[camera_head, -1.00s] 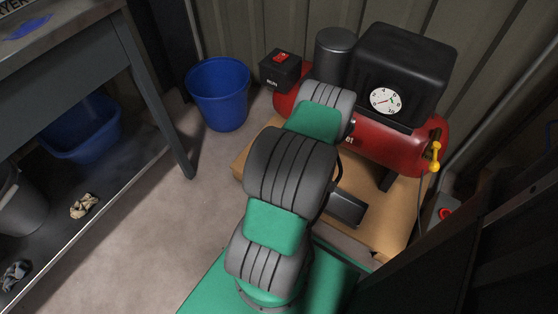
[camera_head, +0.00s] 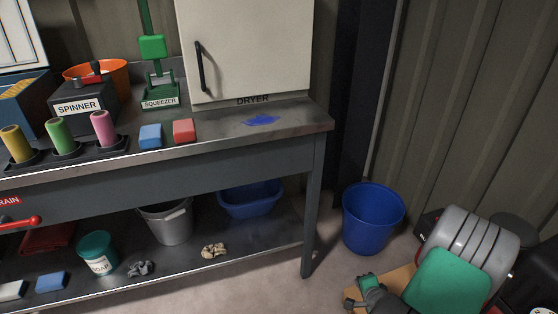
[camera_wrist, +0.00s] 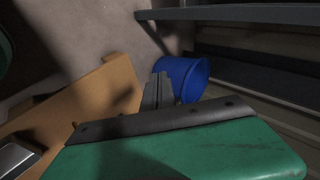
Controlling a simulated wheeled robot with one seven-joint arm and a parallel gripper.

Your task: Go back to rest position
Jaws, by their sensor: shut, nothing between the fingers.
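My arm shows in the head view at the lower right, a grey ribbed joint with green covers. My gripper (camera_head: 368,284), green and dark grey, is at its left, low over the wooden board and in front of the blue bucket (camera_head: 373,217). In the wrist view, my gripper (camera_wrist: 158,90) shows its dark fingers together beyond the green housing, with nothing held. The blue bucket (camera_wrist: 184,78) stands behind the fingers there. No contact between gripper and bucket shows.
A metal workbench (camera_head: 226,160) fills the left, with a spinner (camera_head: 84,105), a squeezer (camera_head: 153,48) and a dryer cabinet (camera_head: 250,50). Its lower shelf holds a grey bucket (camera_head: 170,222) and a blue basin (camera_head: 250,198). The wooden board (camera_wrist: 85,105) lies beside my gripper.

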